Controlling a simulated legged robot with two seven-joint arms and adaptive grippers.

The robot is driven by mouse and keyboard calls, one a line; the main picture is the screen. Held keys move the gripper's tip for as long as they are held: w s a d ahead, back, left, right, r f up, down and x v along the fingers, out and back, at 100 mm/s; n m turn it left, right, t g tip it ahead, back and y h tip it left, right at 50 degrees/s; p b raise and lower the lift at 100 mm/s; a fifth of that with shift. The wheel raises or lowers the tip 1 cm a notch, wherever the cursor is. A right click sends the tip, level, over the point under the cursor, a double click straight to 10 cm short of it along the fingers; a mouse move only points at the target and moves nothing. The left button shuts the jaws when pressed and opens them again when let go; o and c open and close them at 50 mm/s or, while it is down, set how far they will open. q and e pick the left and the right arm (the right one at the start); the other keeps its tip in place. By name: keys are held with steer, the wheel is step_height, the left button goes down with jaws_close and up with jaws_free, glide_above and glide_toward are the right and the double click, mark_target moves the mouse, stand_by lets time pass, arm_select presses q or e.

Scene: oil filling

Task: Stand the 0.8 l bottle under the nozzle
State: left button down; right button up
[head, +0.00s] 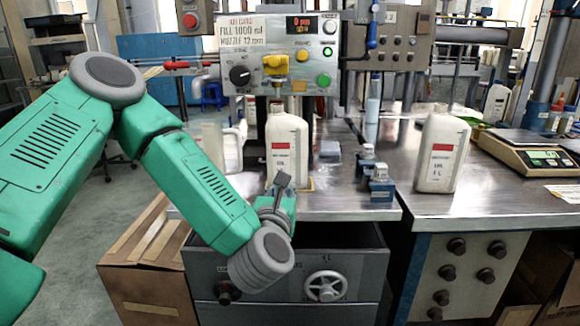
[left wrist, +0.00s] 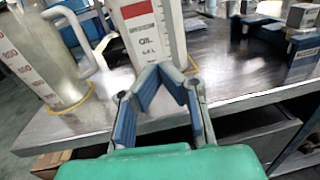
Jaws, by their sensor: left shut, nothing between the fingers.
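A white bottle with a red label (head: 287,135) stands upright on the steel bench below the yellow nozzle head (head: 275,64). Its label reads OIL in the left wrist view (left wrist: 148,30); the volume figure looks like 0.8 L but is small. My left gripper (head: 282,181) is in front of the bottle's lower part, and in the left wrist view its blue-padded fingers (left wrist: 162,74) meet at the tips with nothing between them. Whether the fingertips touch the bottle I cannot tell. A similar bottle marked 1 L (head: 441,150) stands further right. My right gripper is not in view.
A measuring jug (left wrist: 45,62) stands left of the bottle on a yellow ring. Small blue-based blocks (head: 381,182) sit to the right. A scale (head: 530,152) stands at the far right. A control panel (head: 281,55) is above. Bare steel lies before the 1 L bottle.

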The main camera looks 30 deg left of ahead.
mark_target(287, 167)
arm_select(q)
steer(key=w+a, duration=0.2)
steer(key=w+a+f, duration=0.1)
steer(key=w+a, duration=0.2)
steer(key=shift+b, duration=0.3)
steer(key=w, duration=0.2)
steer(key=shift+w+r, duration=0.15)
steer(key=shift+w, duration=0.2)
steer(key=shift+w+d+r, duration=0.15)
steer(key=shift+w+d, duration=0.05)
steer(key=shift+d, duration=0.25)
steer(key=shift+a+f, duration=0.2)
steer(key=shift+a, duration=0.45)
steer(key=shift+w+a+f+b, duration=0.25)
steer(key=shift+w+a+b, duration=0.3)
steer(key=shift+a+b, duration=0.15)
steer(key=shift+w, duration=0.3)
steer(key=shift+d+r, duration=0.4)
steer(key=shift+d, duration=0.25)
steer(key=shift+f, duration=0.1)
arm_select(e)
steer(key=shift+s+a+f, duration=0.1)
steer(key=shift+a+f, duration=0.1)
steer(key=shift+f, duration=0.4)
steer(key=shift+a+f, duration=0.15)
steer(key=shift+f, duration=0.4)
